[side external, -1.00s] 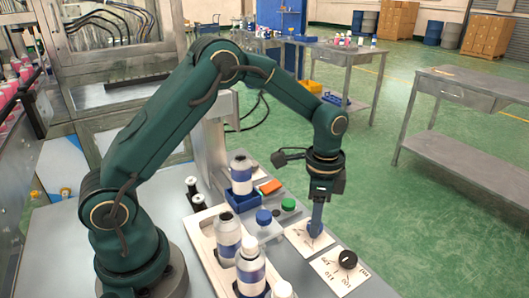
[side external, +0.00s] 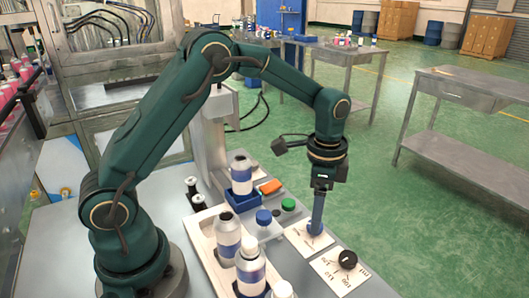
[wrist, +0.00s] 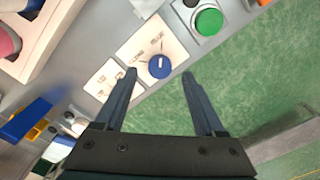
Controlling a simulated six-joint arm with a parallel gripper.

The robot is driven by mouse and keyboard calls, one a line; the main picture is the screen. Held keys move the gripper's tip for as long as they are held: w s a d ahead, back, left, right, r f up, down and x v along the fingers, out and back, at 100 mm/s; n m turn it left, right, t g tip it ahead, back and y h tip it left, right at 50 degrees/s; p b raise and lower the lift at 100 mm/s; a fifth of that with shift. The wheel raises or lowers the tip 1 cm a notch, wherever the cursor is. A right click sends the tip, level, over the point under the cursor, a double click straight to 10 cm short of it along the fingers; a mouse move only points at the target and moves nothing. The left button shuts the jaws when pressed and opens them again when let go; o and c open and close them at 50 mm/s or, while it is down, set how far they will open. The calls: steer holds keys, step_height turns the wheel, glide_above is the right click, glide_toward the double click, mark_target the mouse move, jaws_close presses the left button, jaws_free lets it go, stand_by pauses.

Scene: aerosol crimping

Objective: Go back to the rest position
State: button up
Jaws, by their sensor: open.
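My gripper (side external: 317,222) points straight down above the white plate with the blue knob (side external: 314,228), near the table's right edge. In the wrist view my gripper (wrist: 159,73) is open, its two fingers apart with nothing between them. The blue knob (wrist: 159,66) lies beyond the fingertips on its labelled plate (wrist: 145,45), and no finger visibly holds it. In the side view the finger hides part of the knob.
A black knob (side external: 347,260) on its own plate is to the right. A green button (side external: 289,204), an orange item (side external: 270,187), a bottle in a blue holder (side external: 241,187) and white-and-blue bottles (side external: 250,265) stand close by. Green floor is open beyond the table edge.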

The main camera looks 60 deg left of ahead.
steer(key=shift+r, duration=1.3)
steer(key=shift+r, duration=0.15)
steer(key=s+a+r+n+t, duration=0.1)
steer(key=s+r+t, duration=0.1)
steer(key=s+r, duration=0.3)
steer(key=s+r+n+t, duration=0.1)
steer(key=s+r+t, duration=0.1)
steer(key=r, duration=0.5)
steer(key=s+f+n, duration=0.1)
steer(key=s+n, duration=0.1)
steer(key=s, duration=0.1)
steer(key=s+f+n+t, duration=0.1)
steer(key=s+n, duration=0.1)
steer(key=s, duration=0.2)
steer(key=s+f+n, duration=0.1)
steer(key=s+n, duration=0.1)
steer(key=s, duration=0.1)
steer(key=shift+s+a+f+n+t, duration=0.25)
steer(key=shift+f+n+t, duration=0.05)
steer(key=shift+w+n, duration=0.1)
steer(key=shift+n, duration=0.2)
